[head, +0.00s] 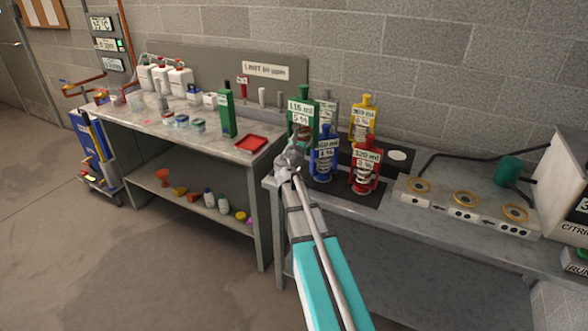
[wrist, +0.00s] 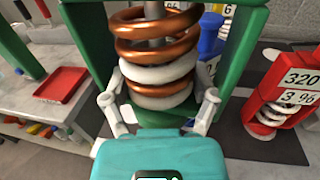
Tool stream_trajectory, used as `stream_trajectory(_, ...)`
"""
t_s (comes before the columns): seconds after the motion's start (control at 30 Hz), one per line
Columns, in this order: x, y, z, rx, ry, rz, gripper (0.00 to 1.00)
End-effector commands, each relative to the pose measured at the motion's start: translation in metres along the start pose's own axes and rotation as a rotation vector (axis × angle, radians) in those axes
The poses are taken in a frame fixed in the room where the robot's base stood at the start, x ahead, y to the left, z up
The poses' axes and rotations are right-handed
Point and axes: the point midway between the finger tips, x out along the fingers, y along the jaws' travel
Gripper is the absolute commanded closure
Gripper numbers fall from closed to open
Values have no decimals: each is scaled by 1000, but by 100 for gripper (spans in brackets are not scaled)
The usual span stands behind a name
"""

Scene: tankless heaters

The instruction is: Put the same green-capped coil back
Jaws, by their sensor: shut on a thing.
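The green-capped coil (head: 302,112) is a green frame with a white label and a copper coil inside, at the left end of the right bench. In the wrist view, its copper coil (wrist: 155,48) with white bands fills the upper middle, upright between green posts. My gripper (wrist: 158,103) is shut on it low down, one finger on each side. In the head view, my gripper (head: 290,158) reaches it from the front. Its cap is out of the wrist view. I cannot tell whether its base touches the bench.
Blue (head: 323,160), red (head: 366,168) and yellow (head: 363,118) coil units stand close by on the right. A dark mat (head: 340,194) lies beneath them. A red tray (head: 251,143) lies on the left bench. A plate with ringed sockets (head: 465,205) is at right.

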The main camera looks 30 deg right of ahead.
Motion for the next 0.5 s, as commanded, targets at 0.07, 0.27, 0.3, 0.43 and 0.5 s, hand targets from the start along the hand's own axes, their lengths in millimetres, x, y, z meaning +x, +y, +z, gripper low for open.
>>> stream_trajectory(0.07,0,1,0,-1,-1,2,85)
stream_trajectory(0.27,-2,6,0,-1,-1,8,85)
stream_trajectory(0.3,-2,6,0,-1,-1,9,85)
stream_trajectory(0.43,-3,8,0,-1,-1,13,85)
stream_trajectory(0.5,-4,9,-2,-1,-1,17,85)
